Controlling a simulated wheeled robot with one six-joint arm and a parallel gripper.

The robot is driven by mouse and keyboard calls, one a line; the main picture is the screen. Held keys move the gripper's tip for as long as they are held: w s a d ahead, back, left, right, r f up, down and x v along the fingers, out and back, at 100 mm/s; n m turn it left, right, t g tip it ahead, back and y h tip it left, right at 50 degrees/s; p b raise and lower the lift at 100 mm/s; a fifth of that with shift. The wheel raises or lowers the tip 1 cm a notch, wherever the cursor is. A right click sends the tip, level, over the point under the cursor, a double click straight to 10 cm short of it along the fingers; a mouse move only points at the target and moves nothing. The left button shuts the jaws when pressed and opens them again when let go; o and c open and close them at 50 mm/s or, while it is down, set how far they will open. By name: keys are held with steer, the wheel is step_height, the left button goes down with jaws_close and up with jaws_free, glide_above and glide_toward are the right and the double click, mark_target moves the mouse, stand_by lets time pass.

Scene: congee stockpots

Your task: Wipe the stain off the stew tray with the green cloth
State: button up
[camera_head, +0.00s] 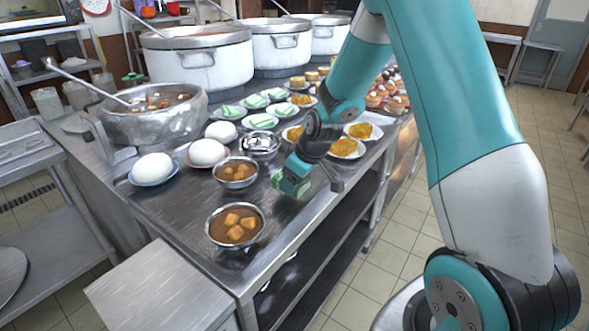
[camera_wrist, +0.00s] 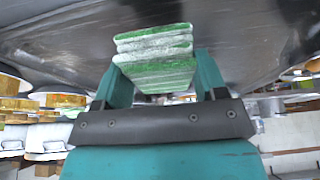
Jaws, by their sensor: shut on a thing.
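My gripper (camera_head: 290,184) is low over the right side of the steel counter, beside the stew bowls. In the wrist view my gripper (camera_wrist: 154,85) is shut on the folded green-and-white cloth (camera_wrist: 155,62), held between its teal fingers. The cloth is close to a grey, streaked metal surface (camera_wrist: 60,35); I cannot tell if they touch. Two steel bowls of brown stew with orange cubes stand near: the front bowl (camera_head: 236,225) and the bowl behind it (camera_head: 236,172). I cannot make out which thing is the stew tray, or a clear stain.
The steel counter (camera_head: 170,210) also holds white stockpots (camera_head: 200,62) at the back, a large stew pot (camera_head: 153,115), white domes on plates (camera_head: 208,152) and several small food plates (camera_head: 345,147). A lower steel cabinet (camera_head: 160,290) stands in front. Tiled floor is clear at right.

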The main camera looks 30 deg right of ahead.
step_height(320, 180, down, 2)
steer(key=shift+f+b, duration=0.1)
steer(key=shift+b, duration=0.45)
steer(key=shift+f+b, duration=0.35)
steer(key=shift+f, duration=0.3)
steer(key=shift+w+d+r, duration=0.2)
steer(key=shift+w+d, duration=0.05)
steer(key=shift+d, duration=0.5)
steer(key=shift+c, duration=0.4)
steer(key=shift+w+d+f, duration=0.1)
steer(key=shift+w+d, duration=0.1)
steer(key=shift+d, duration=0.3)
steer(key=shift+w+d, duration=0.15)
steer(key=shift+d, duration=0.3)
steer(key=shift+a, duration=0.1)
steer(key=shift+s+a, duration=0.35)
steer(key=shift+a, duration=0.45)
steer(key=shift+s+a, duration=0.3)
steer(key=shift+a, duration=0.5)
steer(key=shift+r+p, duration=0.35)
steer(key=shift+p, duration=0.35)
step_height(320, 180, up, 2)
steer(key=shift+w+r+p, duration=0.1)
steer(key=shift+r+p, duration=0.05)
steer(key=shift+p, duration=0.15)
steer(key=shift+r+p, duration=0.3)
steer(key=shift+r, duration=0.05)
steer(key=shift+r+p, duration=1.9)
steer(key=shift+r, duration=0.45)
steer(key=shift+f, duration=0.1)
